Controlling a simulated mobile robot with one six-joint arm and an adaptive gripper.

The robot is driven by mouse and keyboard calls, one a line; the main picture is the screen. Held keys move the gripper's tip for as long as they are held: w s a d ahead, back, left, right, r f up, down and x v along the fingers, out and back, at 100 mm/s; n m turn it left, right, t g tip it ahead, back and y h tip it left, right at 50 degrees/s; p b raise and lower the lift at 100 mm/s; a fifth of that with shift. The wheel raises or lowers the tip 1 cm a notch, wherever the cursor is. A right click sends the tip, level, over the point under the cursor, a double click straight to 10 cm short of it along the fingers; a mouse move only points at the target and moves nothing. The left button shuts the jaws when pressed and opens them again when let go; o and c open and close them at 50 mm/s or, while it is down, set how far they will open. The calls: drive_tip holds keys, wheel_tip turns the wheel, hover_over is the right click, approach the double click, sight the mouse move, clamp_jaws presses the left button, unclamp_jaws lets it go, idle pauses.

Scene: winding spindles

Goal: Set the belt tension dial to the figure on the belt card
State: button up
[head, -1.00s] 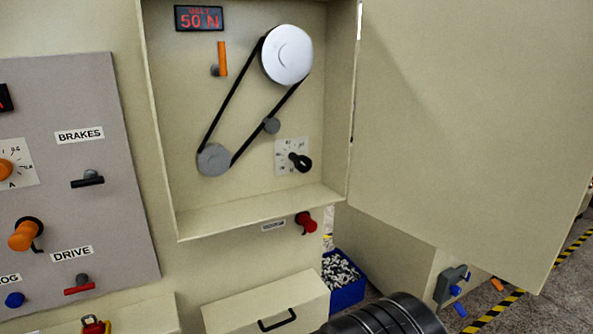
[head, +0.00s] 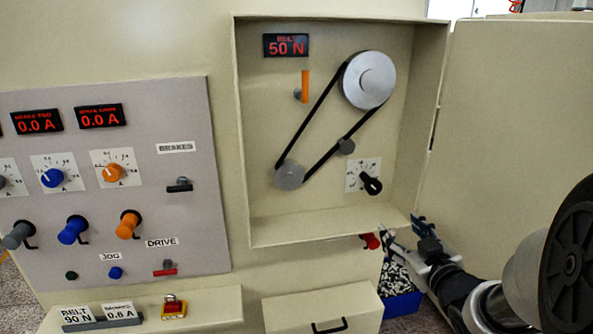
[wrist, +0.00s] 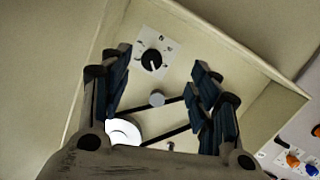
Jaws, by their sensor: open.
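The belt tension dial (head: 371,185) is a black knob on a white scale plate inside the open cabinet, below the belt. It also shows in the wrist view (wrist: 152,60), between my fingertips in the picture. The belt display (head: 286,45) reads 50 N. The belt card (head: 77,319) reads "BELT 90 N" and stands in a holder at the lower left. My gripper (head: 402,230) is open and empty, below and right of the dial near the cabinet's lower right corner. In the wrist view my gripper (wrist: 161,62) points toward the dial, apart from it.
The cabinet door (head: 510,130) stands open at the right, beside my arm. The black belt (head: 322,118) runs between pulleys left of the dial. A red knob (head: 370,241) sits below the cabinet, and a blue bin (head: 402,305) stands low behind my arm.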

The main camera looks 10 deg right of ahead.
sight(376, 189)
drive_tip(key=shift+t+y, duration=0.7)
drive_tip(key=shift+t, duration=0.2)
drive_tip(key=w, duration=0.5)
drive_tip(key=w+r, duration=0.1)
drive_tip(key=w, duration=0.5)
drive_tip(key=w+r, duration=0.1)
drive_tip(key=w, duration=0.5)
drive_tip(key=shift+d+p, duration=0.15)
drive_tip(key=shift+p, duration=0.2)
drive_tip(key=shift+c, duration=0.2)
drive_tip(key=c, duration=1)
drive_tip(key=shift+c, duration=0.2)
